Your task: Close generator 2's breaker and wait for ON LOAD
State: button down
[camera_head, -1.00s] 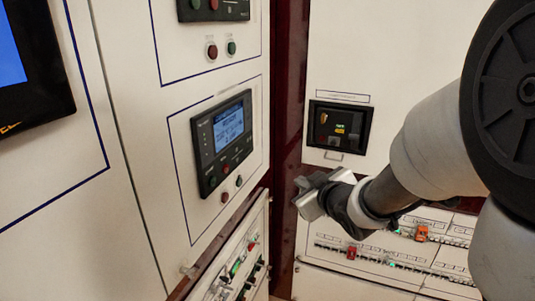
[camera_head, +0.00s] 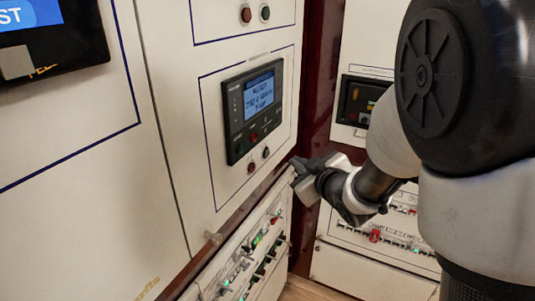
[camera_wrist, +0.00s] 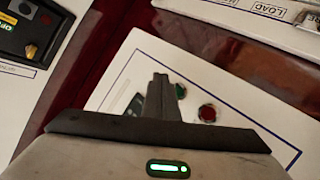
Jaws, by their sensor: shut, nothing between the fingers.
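A controller with a lit screen (camera_head: 253,105) is set in a blue-outlined white panel. Its screen text is too small to read surely, and I cannot tell which generator it belongs to. Below it are a red button (camera_head: 251,167) and a green button (camera_head: 266,153). In the wrist view the green button (camera_wrist: 180,91) is just right of my fingertips, with the red button (camera_wrist: 208,113) further right. My gripper (camera_head: 299,172) is shut and empty, to the right of the buttons in the head view. The wrist view shows its closed fingers (camera_wrist: 161,92); contact with the panel cannot be told.
Another red and green button pair (camera_head: 255,14) sits above. Below is a slanted panel of switches (camera_head: 255,248) with green lights. A dark recessed unit (camera_head: 356,101) and breaker rows (camera_head: 380,237) are on the right wall. A large display (camera_head: 45,28) is at upper left.

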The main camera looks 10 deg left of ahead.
jog(key=shift+w+a+b, duration=0.1)
jog(key=shift+w+a, duration=0.2)
jog(key=shift+a, duration=0.5)
jog(key=shift+w+a+b, duration=0.15)
jog(key=shift+w+a, duration=0.1)
jog(key=shift+a, duration=0.55)
jog(key=shift+w+a+b, duration=0.1)
jog(key=shift+w+a, duration=0.2)
jog(key=shift+a, duration=0.5)
jog(key=shift+a, duration=0.1)
jog(key=shift+w+a+b, duration=0.15)
jog(key=shift+a+b, duration=0.15)
jog(key=shift+w+a, duration=0.15)
jog(key=shift+a, duration=0.25)
dwell(0.7)
jog(key=shift+b, duration=0.3)
jog(key=shift+s+d, duration=0.3)
jog(key=shift+d, duration=0.5)
jog(key=shift+s+d, duration=0.3)
jog(key=shift+d, duration=0.5)
jog(key=shift+s+d, duration=0.25)
jog(key=shift+d, duration=0.5)
jog(key=shift+s+d, duration=0.3)
jog(key=shift+d, duration=0.5)
